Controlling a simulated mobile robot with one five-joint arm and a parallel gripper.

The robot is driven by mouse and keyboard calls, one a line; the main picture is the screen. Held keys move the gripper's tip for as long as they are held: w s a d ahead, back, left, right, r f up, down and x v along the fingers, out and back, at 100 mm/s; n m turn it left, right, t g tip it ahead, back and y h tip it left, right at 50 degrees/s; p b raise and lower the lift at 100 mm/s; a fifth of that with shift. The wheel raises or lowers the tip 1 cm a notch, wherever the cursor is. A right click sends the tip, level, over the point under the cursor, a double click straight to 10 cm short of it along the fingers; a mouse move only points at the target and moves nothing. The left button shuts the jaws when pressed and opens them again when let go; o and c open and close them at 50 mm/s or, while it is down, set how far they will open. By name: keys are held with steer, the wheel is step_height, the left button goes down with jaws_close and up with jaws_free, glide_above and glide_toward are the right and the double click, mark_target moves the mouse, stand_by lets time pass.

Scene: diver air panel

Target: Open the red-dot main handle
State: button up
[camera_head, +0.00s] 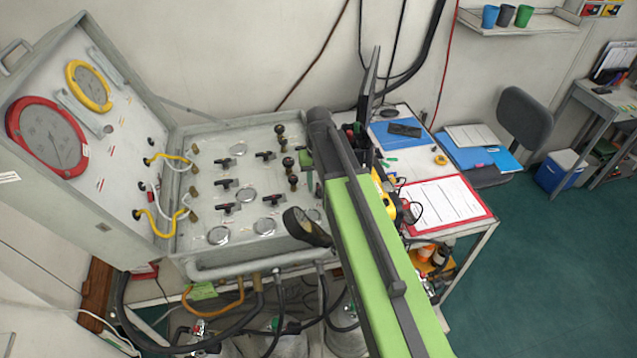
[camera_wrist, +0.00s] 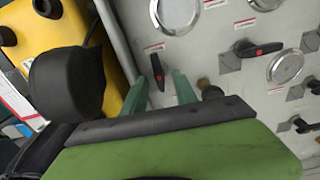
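Another black handle with a red mark (camera_wrist: 258,49) lies to the right, and more sit at the right edge. In the head view, similar handles (camera_head: 227,208) sit on the grey panel (camera_head: 210,145). A green finger of my gripper shows beside my arm, which hides part of the panel's right side.
Round chrome discs (camera_wrist: 285,67) and black knobs (camera_head: 293,183) stand near the handles. A raised lid (camera_head: 100,205) with red and yellow gauges is at left. A yellow case (camera_wrist: 45,40) is close left of my gripper.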

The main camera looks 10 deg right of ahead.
mark_target(318, 187)
step_height(318, 187, up, 18)
steer(key=p, duration=1.7)
steer(key=shift+f, duration=0.25)
steer(key=shift+f, duration=0.1)
